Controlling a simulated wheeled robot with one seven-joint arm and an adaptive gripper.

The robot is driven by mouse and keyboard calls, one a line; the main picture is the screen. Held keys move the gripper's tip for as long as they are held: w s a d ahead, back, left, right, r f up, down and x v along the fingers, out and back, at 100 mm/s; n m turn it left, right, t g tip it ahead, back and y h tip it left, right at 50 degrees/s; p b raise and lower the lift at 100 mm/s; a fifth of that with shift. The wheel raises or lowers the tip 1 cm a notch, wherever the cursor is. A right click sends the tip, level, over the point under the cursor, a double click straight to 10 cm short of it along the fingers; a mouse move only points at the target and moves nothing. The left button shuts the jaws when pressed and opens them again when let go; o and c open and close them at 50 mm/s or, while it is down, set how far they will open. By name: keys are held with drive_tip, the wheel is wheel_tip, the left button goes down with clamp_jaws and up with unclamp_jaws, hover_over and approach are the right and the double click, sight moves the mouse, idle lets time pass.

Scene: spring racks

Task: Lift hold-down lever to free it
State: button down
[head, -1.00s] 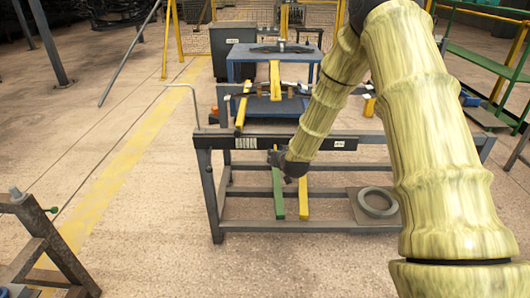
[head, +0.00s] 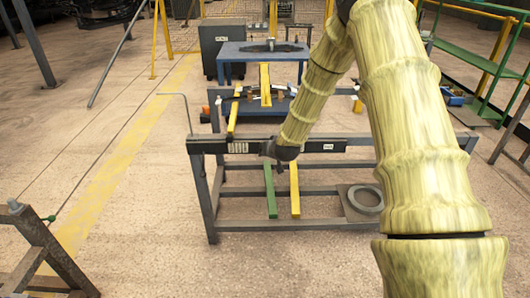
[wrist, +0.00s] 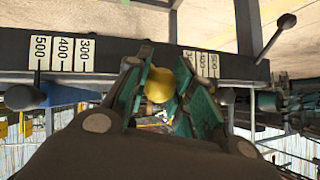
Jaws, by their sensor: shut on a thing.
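In the wrist view, my gripper (wrist: 160,100) has its teal finger pads shut on a rounded yellow knob (wrist: 159,84). The knob appears to be the end of the hold-down lever; the rest of the lever is hidden by the gripper and the rail. A dark rail (wrist: 120,57) with white number scales lies just beyond the fingers. In the head view, my gripper (head: 275,163) is small and dark at the rail (head: 322,145) of the grey rack, and its grip is too small to make out there.
A dark ball-ended lever (wrist: 286,22) stands out at the right of the wrist view. In the head view, a green bar (head: 270,192) and a yellow bar (head: 294,191) slope below the rail. A grey ring (head: 365,199) lies at the rack's lower right.

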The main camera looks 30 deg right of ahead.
drive_tip(key=shift+w+d+r, duration=0.1)
drive_tip(key=shift+r, duration=0.05)
drive_tip(key=c, duration=1.2)
unclamp_jaws()
drive_tip(key=v, duration=1.2)
drive_tip(key=s+a+f+n+g+y+p, duration=0.1)
drive_tip(key=s+a+f+n+g+p, duration=0.15)
drive_tip(key=s+a+f, duration=0.6)
drive_tip(key=s+a+f+n+g+y+p, duration=0.1)
drive_tip(key=s+a+f+g+p, duration=0.15)
drive_tip(key=s+a+f, duration=0.6)
drive_tip(key=s+a+f+g, duration=0.2)
drive_tip(key=s+f, duration=0.1)
drive_tip(key=s, duration=0.5)
drive_tip(key=s+a+f+n+g+p, duration=0.1)
drive_tip(key=s+f, duration=0.3)
drive_tip(key=s, duration=0.5)
drive_tip(key=s+a+f+n+g+p, duration=0.1)
drive_tip(key=s+a+f+g, duration=0.1)
drive_tip(key=s, duration=0.7)
drive_tip(key=shift+s+a+f+g, duration=0.15)
drive_tip(key=shift+a+f, duration=0.15)
drive_tip(key=shift+f, duration=0.2)
drive_tip(key=shift+a+f+g, duration=0.15)
drive_tip(key=shift+a+f, duration=0.1)
drive_tip(key=shift+f, duration=0.2)
